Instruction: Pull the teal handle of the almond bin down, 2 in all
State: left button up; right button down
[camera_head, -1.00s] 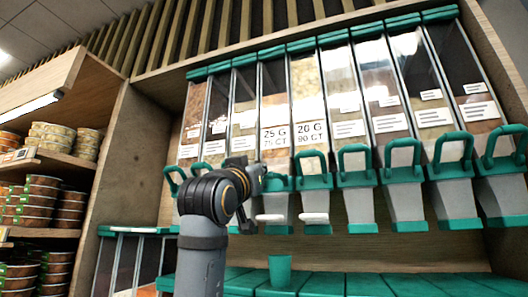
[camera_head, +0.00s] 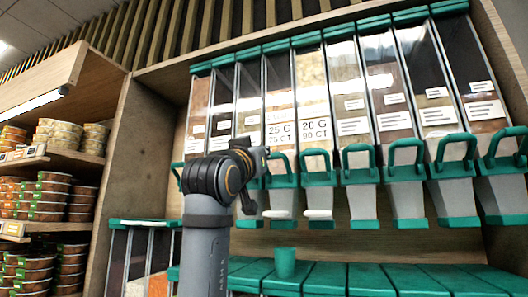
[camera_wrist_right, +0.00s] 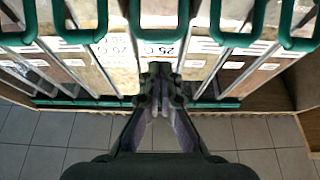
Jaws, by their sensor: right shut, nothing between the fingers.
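Several clear bins with teal handles stand in a row. The bin labelled 25 G (camera_head: 281,110) is in front of my right gripper (camera_head: 261,160); no name shows that it is the almond bin. Its teal handle (camera_head: 282,178) stands up as a loop just right of the gripper in the head view. In the right wrist view my gripper (camera_wrist_right: 160,84) is shut and empty, in front of the 25 G label. A teal handle loop (camera_wrist_right: 158,38) is beyond its tips there, apart from them. My left gripper is out of view.
A teal cup (camera_head: 285,263) stands on the teal-topped ledge (camera_head: 370,280) below the bins. The neighbouring handle (camera_head: 318,178) is close on the right. Shelves with stacked tubs (camera_head: 50,195) stand at the left.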

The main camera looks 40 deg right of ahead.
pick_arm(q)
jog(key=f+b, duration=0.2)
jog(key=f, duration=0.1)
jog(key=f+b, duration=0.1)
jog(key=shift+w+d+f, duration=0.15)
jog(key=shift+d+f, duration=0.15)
pick_arm(e)
jog(key=f+v, duration=0.1)
jog(key=v, duration=0.7)
jog(key=shift+w+d, duration=0.2)
jog(key=shift+w, duration=0.05)
jog(key=shift+s+a, duration=0.1)
